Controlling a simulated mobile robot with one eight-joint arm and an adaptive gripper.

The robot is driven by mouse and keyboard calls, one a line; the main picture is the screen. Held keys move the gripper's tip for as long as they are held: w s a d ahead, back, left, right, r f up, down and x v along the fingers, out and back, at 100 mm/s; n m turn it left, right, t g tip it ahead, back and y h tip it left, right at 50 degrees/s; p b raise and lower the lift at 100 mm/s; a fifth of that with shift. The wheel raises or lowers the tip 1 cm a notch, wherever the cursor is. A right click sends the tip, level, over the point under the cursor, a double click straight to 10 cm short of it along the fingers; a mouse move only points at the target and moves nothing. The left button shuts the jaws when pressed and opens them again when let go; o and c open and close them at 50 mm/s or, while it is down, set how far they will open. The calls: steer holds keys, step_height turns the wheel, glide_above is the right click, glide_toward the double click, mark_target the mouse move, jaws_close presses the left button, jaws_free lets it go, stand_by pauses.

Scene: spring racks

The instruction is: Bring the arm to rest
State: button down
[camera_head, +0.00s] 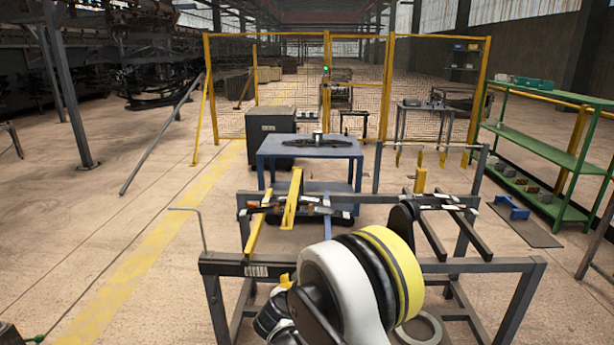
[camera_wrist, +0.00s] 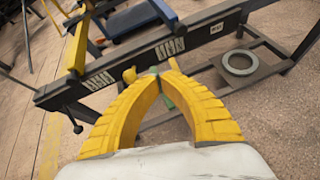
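My arm (camera_head: 345,285) reaches forward in the head view, with its white, black and yellow parts low in the middle. My gripper (camera_wrist: 159,72) shows in the wrist view as two ribbed yellow fingers that meet at their tips. It looks shut, with nothing clearly held; a small green patch shows between the fingers. In the picture, its tips lie just in front of a dark rack beam (camera_wrist: 110,82); I cannot tell the gap. In the head view my gripper is mostly hidden behind my arm, with only a yellow bit showing.
A dark metal rack (camera_head: 480,265) stands close ahead with bars on it. A blue table (camera_head: 300,150) stands behind, and green shelves (camera_head: 540,148) stand at the right. The floor at the left is largely clear.

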steer(key=s+d+r+m+g, duration=0.3)
steer(key=s+d+r+m, duration=1)
steer(key=d+r+m, duration=0.4)
steer(key=s+d+r+m+g+y, duration=0.1)
steer(key=s+d+m, duration=0.1)
steer(key=s+m, duration=0.5)
steer(key=s+d+r+m+g+y, duration=0.1)
steer(key=s+d+m, duration=0.2)
steer(key=s+m, duration=0.5)
steer(key=s, duration=0.8)
steer(key=shift+s+y, duration=0.25)
steer(key=shift+y, duration=0.05)
